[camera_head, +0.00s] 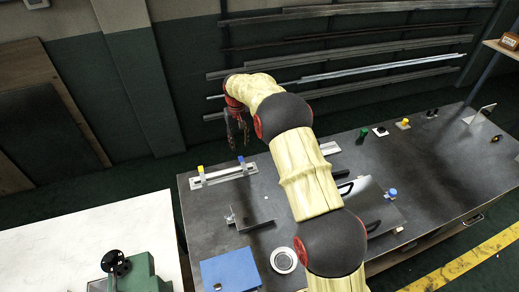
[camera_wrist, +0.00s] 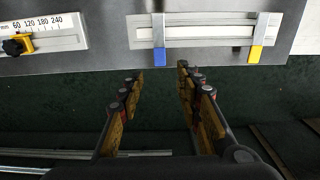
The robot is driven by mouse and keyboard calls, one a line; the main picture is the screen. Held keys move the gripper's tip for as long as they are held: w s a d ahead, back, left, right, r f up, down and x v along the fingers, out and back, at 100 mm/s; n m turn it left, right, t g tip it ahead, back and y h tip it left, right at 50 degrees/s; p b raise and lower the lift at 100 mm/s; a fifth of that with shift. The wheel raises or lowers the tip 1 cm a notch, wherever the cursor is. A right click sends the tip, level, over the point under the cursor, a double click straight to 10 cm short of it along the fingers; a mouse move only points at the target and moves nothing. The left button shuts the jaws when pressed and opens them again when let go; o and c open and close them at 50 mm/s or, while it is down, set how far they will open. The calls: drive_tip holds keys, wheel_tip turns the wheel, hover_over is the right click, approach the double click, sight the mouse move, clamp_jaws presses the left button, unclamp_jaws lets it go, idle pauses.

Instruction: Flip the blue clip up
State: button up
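The blue clip (camera_head: 241,160) sits at the right end of a pale rail (camera_head: 222,176) near the table's back edge. In the wrist view, the blue tip (camera_wrist: 159,57) ends a grey strap lying across the rail, at the table edge. A similar yellow clip (camera_head: 200,169) is at the rail's other end; it also shows in the wrist view (camera_wrist: 255,55). My gripper (camera_head: 238,139) is beyond the table's back edge, near the blue clip. In the wrist view my gripper (camera_wrist: 160,76) is open and empty, its fingers spread either side of the blue tip and apart from it.
A scale with a yellow and black slider (camera_wrist: 18,44) lies left in the wrist view. An angled metal plate (camera_head: 250,220), a blue panel (camera_head: 231,271) and a round dial (camera_head: 284,260) are on the table (camera_head: 450,170). Wall rails (camera_head: 350,75) run behind the arm.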

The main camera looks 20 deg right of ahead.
sight(241, 158)
drive_tip(key=shift+s+d+f, duration=0.1)
drive_tip(key=shift+s, duration=0.05)
wheel_tip(241, 158, down, 8)
drive_tip(key=shift+r+b, duration=0.2)
drive_tip(key=shift+b, duration=0.4)
drive_tip(key=shift+c, duration=1.3)
clamp_jaws()
